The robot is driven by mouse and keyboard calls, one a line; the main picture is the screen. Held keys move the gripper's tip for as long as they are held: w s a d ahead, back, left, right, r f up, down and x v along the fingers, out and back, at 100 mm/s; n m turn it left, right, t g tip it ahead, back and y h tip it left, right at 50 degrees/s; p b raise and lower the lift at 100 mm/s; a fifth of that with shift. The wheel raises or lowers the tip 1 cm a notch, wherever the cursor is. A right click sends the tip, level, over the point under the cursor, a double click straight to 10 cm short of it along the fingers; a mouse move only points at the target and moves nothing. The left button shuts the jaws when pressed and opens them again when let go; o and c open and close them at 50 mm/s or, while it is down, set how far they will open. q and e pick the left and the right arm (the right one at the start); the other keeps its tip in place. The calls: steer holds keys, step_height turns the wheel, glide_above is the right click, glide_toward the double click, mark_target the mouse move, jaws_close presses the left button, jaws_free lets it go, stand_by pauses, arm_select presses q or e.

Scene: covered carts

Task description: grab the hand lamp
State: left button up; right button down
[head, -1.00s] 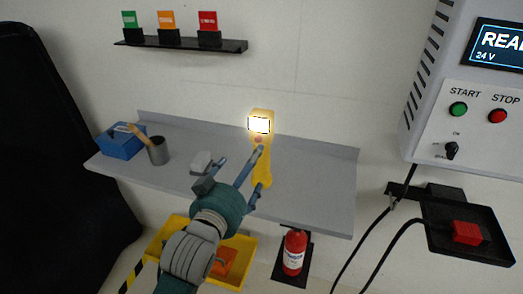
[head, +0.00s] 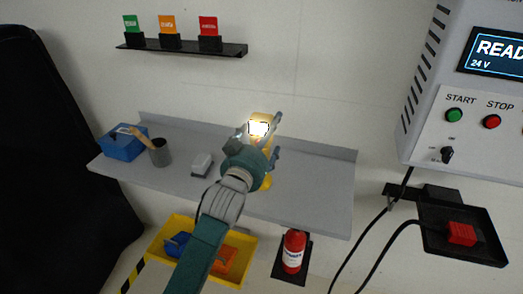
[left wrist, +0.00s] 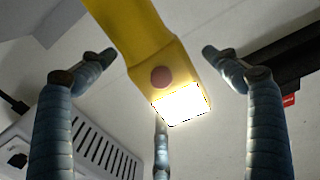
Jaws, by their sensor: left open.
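My right gripper is not in view.
The grey shelf (head: 310,185) also holds a blue box (head: 122,146), a grey cup (head: 160,153) with a brush and a small grey block (head: 202,164). A fire extinguisher (head: 293,252) and yellow bin (head: 178,222) are below. A control box (head: 475,125) hangs right.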

arm_select(q)
steer(key=shift+w+d, duration=0.1)
steer(key=shift+w, duration=0.1)
steer(key=shift+s, duration=0.1)
steer(key=c, duration=2)
steer(key=shift+r, duration=0.15)
steer(key=shift+c, duration=0.4)
